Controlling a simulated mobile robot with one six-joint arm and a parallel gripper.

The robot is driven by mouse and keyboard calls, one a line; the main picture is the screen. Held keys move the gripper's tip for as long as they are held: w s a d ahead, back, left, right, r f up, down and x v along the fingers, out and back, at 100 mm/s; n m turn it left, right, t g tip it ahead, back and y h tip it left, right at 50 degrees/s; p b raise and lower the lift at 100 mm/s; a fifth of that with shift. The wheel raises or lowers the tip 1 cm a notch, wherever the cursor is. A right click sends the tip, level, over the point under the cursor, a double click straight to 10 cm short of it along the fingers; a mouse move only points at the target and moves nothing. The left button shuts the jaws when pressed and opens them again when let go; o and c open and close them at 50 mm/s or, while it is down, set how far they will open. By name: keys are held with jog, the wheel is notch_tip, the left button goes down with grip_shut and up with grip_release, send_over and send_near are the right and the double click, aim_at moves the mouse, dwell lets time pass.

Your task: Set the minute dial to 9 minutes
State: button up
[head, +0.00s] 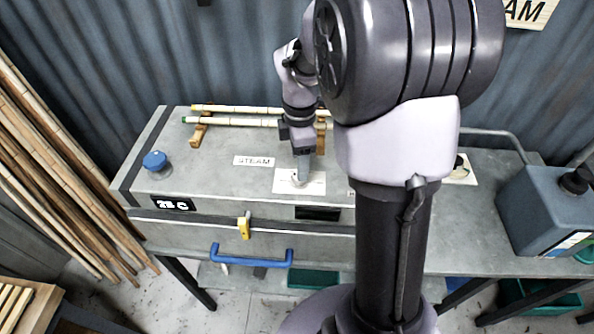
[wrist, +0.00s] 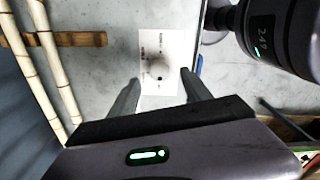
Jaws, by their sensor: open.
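The minute dial (head: 298,181) is a small pale knob on a white plate (head: 316,187) on top of the grey steam box. My gripper (head: 302,172) points down at it and partly hides it. In the wrist view the dial (wrist: 158,69) is a round, blurred knob with a dark mark below it on the plate. My gripper (wrist: 161,82) is open there, with one finger on each side of the plate. The knob shows between and slightly beyond the tips. I cannot tell whether the fingers touch the knob. The dial's numbers are too small to read.
The steam box (head: 225,182) has a blue knob (head: 155,161), a display reading about 25 C (head: 173,204), a yellow latch (head: 244,226) and a blue handle (head: 251,257). Rattan poles (head: 235,122) lie on wooden rests behind the dial. A grey container (head: 545,212) stands at right.

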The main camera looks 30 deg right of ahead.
notch_tip(320, 180, down, 4)
jog(key=shift+f, duration=0.1)
grip_shut()
